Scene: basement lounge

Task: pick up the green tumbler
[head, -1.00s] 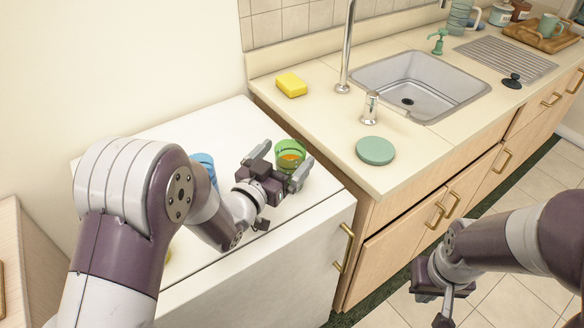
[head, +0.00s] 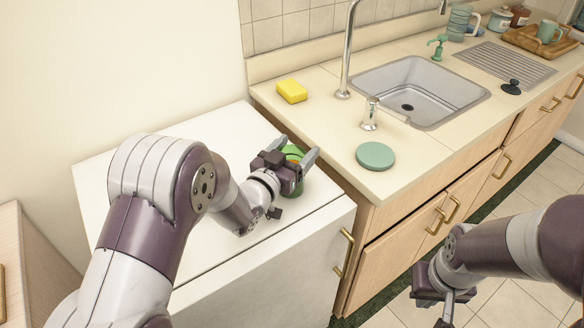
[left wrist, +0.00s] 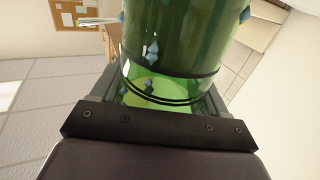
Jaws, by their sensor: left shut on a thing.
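The green tumbler (head: 293,152) is over the right part of the white cabinet top, partly hidden behind my left gripper (head: 298,148). In the left wrist view the tumbler (left wrist: 175,45) is see-through green with dark bands and small blue diamond marks, and it fills the space between the fingers. My left gripper is shut on it. I cannot tell whether its base still touches the cabinet top. My right gripper (head: 447,307) is low at the right, over the floor in front of the drawers, away from the tumbler; its jaw opening is unclear.
The white cabinet top (head: 140,150) is bare at the back left. A wooden tray (head: 540,40) with mugs stands at the far right.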

